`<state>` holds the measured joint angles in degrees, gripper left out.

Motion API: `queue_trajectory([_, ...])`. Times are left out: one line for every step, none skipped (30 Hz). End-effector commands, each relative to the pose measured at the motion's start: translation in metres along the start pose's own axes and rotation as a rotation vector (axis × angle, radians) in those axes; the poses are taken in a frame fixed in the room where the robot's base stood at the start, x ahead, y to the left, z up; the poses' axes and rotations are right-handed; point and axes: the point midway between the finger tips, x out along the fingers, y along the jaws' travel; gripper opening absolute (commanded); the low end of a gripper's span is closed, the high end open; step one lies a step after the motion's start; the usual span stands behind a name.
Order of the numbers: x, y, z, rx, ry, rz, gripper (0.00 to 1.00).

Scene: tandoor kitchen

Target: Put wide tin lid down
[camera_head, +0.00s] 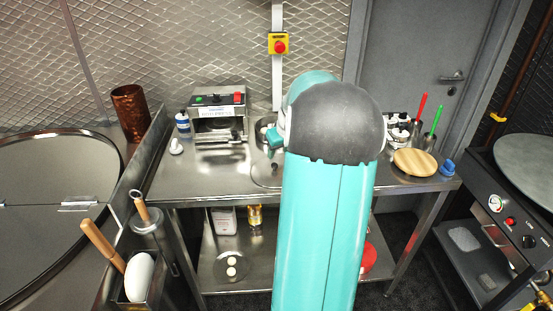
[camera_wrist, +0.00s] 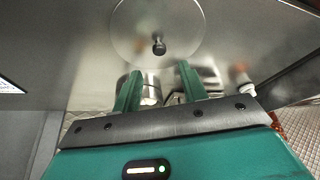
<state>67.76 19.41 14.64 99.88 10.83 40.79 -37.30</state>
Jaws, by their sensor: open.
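The wide tin lid (camera_wrist: 185,22) is a round, pale, shiny disc with a dark knob in its middle. In the wrist view it lies on the steel counter just beyond my fingertips. In the head view part of the lid (camera_head: 266,173) shows on the counter, left of my arm, which hides the rest. My gripper (camera_wrist: 158,72) is open, its two green fingers spread, with the knob ahead of the gap and nothing gripped. In the head view my arm mostly hides the gripper.
A shiny metal container (camera_wrist: 151,92) shows between the fingers, farther back. On the steel counter (camera_head: 185,182) stand a boxy appliance (camera_head: 219,117) at left and a round wooden board (camera_head: 415,162) at right. The counter's front left is clear.

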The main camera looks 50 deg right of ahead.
Motion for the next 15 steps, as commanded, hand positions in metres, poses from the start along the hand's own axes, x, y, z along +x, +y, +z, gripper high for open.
queue_trajectory([-0.012,0.000,-0.001,0.000,0.003,0.003,0.42])
queue_trajectory([-0.018,0.000,0.000,0.000,0.003,0.002,0.42])
queue_trajectory([-0.025,0.000,-0.001,0.000,0.003,0.002,0.42])
queue_trajectory([-0.029,0.000,-0.001,0.000,0.003,0.002,0.42])
queue_trajectory([-0.033,0.000,0.000,0.000,0.002,0.001,0.42])
queue_trajectory([-0.037,0.000,0.000,0.000,0.002,0.002,0.42])
queue_trajectory([-0.040,0.000,0.000,0.000,0.002,0.002,0.42])
queue_trajectory([-0.043,0.000,0.000,0.000,0.001,0.001,0.42])
queue_trajectory([-0.045,0.000,0.000,0.000,0.001,0.001,0.42])
queue_trajectory([-0.046,0.000,0.000,0.000,0.000,0.000,0.42])
queue_trajectory([-0.046,0.000,0.000,0.000,0.000,0.000,0.42])
queue_trajectory([-0.047,0.000,0.000,0.000,0.000,0.000,0.42])
queue_trajectory([-0.047,0.000,0.000,0.000,0.000,0.000,0.42])
queue_trajectory([-0.047,0.000,0.000,0.000,0.000,0.000,0.42])
queue_trajectory([-0.047,0.000,0.000,0.000,0.000,-0.001,0.42])
